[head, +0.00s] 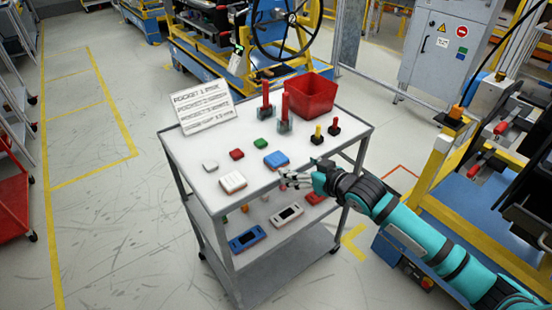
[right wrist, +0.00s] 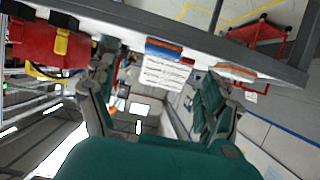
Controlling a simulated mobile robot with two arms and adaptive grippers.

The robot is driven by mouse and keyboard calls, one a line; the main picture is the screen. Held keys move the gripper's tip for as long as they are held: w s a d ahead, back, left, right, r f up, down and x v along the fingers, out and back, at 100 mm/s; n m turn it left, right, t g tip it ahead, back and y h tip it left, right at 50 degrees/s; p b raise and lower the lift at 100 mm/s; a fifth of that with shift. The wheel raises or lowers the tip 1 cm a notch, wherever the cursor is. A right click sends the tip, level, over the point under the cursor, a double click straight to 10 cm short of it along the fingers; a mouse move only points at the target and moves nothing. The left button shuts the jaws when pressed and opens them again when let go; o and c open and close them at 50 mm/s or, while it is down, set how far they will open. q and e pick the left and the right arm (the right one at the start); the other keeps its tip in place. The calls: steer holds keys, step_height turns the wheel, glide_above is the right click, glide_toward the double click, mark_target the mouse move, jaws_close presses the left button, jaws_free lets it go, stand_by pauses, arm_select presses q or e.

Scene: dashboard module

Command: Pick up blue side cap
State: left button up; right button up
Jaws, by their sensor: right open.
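A blue block (head: 276,159), which looks like the blue side cap, lies on the white top of the cart (head: 220,196) near its middle. My right gripper (head: 291,178) is at the front right edge of the top, just in front of the blue block and apart from it. Its fingers are spread and hold nothing. In the right wrist view, which appears upside down, the blue block (right wrist: 163,47) shows between the open fingers of my right gripper (right wrist: 158,98). My left gripper is not in view.
A red bin (head: 310,95), red posts (head: 285,107), joysticks (head: 317,134) and a text sign (head: 204,106) stand on the cart top. White (head: 232,182), red (head: 237,154) and green (head: 261,143) pieces lie around the block. A blue case (head: 247,238) lies below.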

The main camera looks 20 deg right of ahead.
mark_target(280, 161)
steer(key=x, duration=0.4)
steer(key=shift+w+a, duration=0.15)
steer(key=shift+w, duration=0.1)
steer(key=shift+w+a+f, duration=0.15)
steer(key=shift+w, duration=0.2)
steer(key=p+x, duration=0.1)
steer(key=x, duration=0.3)
steer(key=shift+w+a, duration=0.25)
steer(key=shift+w, duration=0.1)
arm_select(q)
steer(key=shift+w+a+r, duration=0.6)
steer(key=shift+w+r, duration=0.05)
arm_select(e)
steer(key=shift+f, duration=0.1)
steer(key=shift+c, duration=0.5)
steer(key=shift+s, duration=0.15)
steer(key=c, duration=0.9)
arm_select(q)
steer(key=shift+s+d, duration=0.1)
arm_select(e)
steer(key=shift+f, duration=0.1)
steer(key=shift+c, duration=1.2)
